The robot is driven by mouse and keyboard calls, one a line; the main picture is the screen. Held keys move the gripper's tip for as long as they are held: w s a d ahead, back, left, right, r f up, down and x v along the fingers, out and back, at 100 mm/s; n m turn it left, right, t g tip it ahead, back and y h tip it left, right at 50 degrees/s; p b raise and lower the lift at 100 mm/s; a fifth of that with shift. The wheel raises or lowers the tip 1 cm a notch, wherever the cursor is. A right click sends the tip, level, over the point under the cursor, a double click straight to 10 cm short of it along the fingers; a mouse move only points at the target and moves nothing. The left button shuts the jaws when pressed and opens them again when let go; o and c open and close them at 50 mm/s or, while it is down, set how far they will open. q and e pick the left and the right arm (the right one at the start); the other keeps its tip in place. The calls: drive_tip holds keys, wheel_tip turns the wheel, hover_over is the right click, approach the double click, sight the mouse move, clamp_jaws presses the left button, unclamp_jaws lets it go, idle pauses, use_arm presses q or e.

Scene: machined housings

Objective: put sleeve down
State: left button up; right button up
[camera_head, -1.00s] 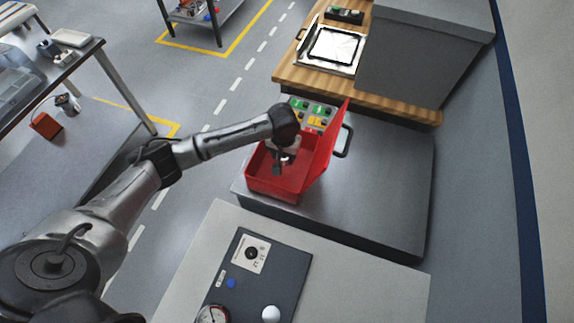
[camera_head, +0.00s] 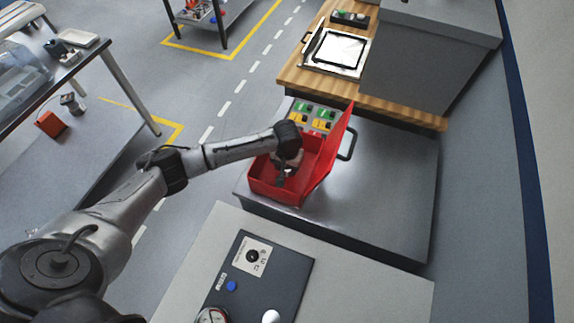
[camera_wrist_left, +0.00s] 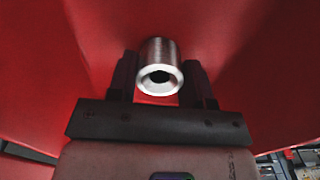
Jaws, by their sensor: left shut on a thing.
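The sleeve (camera_wrist_left: 160,66) is a short silvery metal cylinder with a round bore, seen in the left wrist view between the two dark fingers of my left gripper (camera_wrist_left: 160,82). The gripper is shut on it. In the head view my left gripper (camera_head: 285,174) reaches down inside the open red box (camera_head: 276,191). The sleeve itself is too small and hidden to make out there. Red box surfaces fill the background of the wrist view; I cannot tell whether the sleeve touches them. My right gripper is not in view.
The box's raised red lid (camera_head: 332,150) stands on its right side. The box rests on a grey bench (camera_head: 385,190). A panel with green and yellow parts (camera_head: 312,117) lies behind it. A dark plate (camera_head: 262,275) with a knob and gauge lies in front.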

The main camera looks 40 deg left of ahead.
use_arm(q)
drive_tip(key=o, duration=1.1)
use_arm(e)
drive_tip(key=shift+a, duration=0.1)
use_arm(q)
drive_tip(key=shift+r, duration=0.2)
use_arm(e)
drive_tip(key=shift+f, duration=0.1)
use_arm(q)
wheel_tip(320, 180, up, 12)
drive_tip(key=p, duration=0.1)
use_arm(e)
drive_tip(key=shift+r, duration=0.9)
